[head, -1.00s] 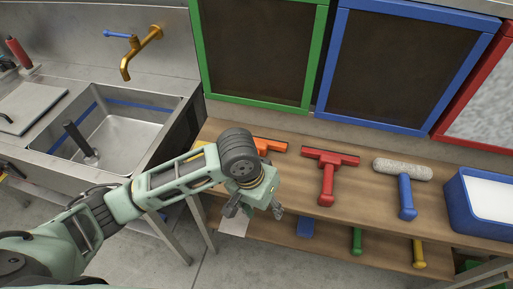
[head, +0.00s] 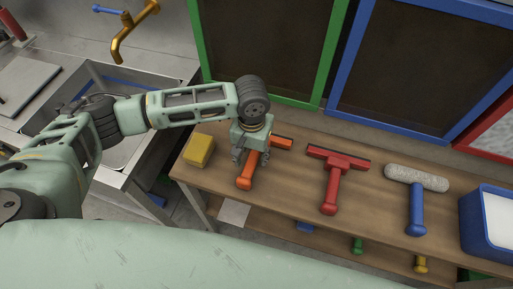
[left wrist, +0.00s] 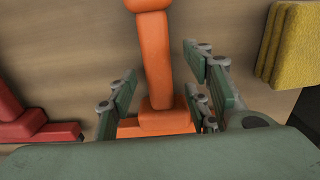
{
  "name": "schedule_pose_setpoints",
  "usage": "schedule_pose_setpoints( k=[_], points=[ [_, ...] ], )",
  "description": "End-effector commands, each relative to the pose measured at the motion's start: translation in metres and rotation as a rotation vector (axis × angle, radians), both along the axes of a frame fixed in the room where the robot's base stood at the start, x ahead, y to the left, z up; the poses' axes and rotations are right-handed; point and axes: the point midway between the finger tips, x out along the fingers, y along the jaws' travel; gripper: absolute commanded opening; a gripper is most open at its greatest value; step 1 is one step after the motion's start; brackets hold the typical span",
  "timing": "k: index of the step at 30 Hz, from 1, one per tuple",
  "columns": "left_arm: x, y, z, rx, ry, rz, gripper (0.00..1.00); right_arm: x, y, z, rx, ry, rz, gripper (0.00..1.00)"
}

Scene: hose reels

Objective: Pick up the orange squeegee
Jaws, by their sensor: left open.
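The orange squeegee (head: 247,176) lies on the wooden bench top, its handle toward the near edge and its head (head: 283,142) toward the panels. My left gripper (head: 244,160) is over it, hiding the upper part of the handle. In the left wrist view the orange handle (left wrist: 155,62) runs between the open fingers of my left gripper (left wrist: 160,95), with a finger on each side. The jaws are not closed on it. I cannot tell the exact height of the fingers over the bench. My right gripper does not show.
A yellow sponge (head: 199,150) lies left of the squeegee and a red squeegee (head: 333,178) lies to its right. Farther right are a blue-handled roller (head: 416,190) and a blue tray (head: 476,222). Framed panels stand behind the bench (head: 290,195); a sink is at left.

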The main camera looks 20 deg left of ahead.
Motion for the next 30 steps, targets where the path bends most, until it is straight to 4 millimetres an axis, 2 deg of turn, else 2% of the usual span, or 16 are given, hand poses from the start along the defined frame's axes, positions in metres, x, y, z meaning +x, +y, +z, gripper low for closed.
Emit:
schedule_pose_setpoints(
  k=[4,11,27,30],
  points=[
    [-0.001,-0.001,-0.014,-0.001,0.001,-0.002,0.45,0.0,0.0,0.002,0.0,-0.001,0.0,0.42],
    [-0.001,-0.001,-0.016,-0.001,0.0,-0.003,0.45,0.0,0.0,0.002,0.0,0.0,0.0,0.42],
    [-0.001,-0.001,-0.016,-0.001,0.0,-0.003,0.0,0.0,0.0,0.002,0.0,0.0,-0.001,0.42],
    [-0.001,-0.001,-0.016,-0.002,-0.001,-0.003,0.0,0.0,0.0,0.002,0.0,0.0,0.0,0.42]
  ],
)
